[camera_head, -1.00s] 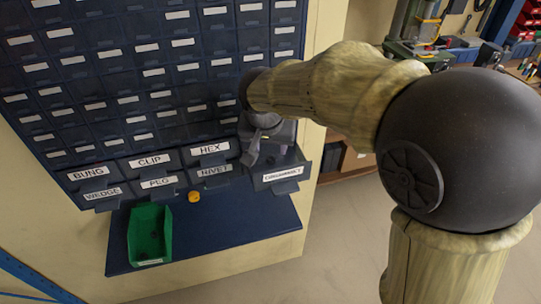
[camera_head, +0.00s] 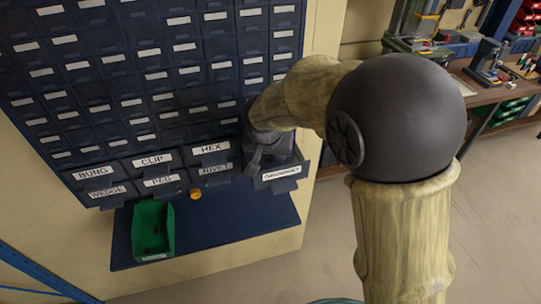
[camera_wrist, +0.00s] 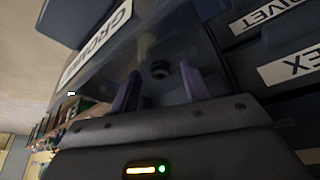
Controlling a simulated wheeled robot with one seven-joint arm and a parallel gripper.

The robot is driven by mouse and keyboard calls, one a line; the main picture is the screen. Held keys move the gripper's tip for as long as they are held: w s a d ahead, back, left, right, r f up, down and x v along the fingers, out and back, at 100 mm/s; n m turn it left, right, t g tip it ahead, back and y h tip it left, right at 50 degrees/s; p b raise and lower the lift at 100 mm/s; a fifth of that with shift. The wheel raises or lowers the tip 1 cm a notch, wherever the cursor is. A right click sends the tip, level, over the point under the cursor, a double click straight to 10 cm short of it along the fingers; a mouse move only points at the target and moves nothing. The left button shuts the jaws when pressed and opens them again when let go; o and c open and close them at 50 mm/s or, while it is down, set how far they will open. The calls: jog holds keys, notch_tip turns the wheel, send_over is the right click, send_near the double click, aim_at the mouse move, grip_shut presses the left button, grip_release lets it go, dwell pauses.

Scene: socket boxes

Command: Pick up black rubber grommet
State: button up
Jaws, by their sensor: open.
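The black rubber grommet (camera_wrist: 160,70) is a small dark ring lying inside the pulled-out GROMMET drawer (camera_wrist: 97,42). In the head view this drawer (camera_head: 281,173) sits at the right end of the bottom row, and the grommet in it cannot be made out. My gripper (camera_wrist: 161,80) is open and empty in the wrist view. Its two purple fingers point into the drawer, one on either side of the grommet in the picture. The grommet appears a little beyond the fingers, with no contact visible. In the head view my gripper (camera_head: 256,160) is at the drawer, partly hidden by my arm.
Neighbouring drawers labelled HEX (camera_head: 210,149) and RIVET (camera_head: 214,168) are close on the left. A green bin (camera_head: 153,230) stands on the dark blue shelf (camera_head: 225,222), with a yellow-orange piece (camera_head: 195,193) near the drawers. A workbench (camera_head: 490,95) is at the far right.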

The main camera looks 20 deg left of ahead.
aim_at(269, 159)
dwell(0.3)
grip_shut()
jog(key=shift+r, duration=0.1)
notch_tip(269, 159, up, 10)
jog(key=b, duration=0.2)
jog(key=shift+b, duration=0.3)
jog(key=shift+a, duration=0.1)
dwell(0.5)
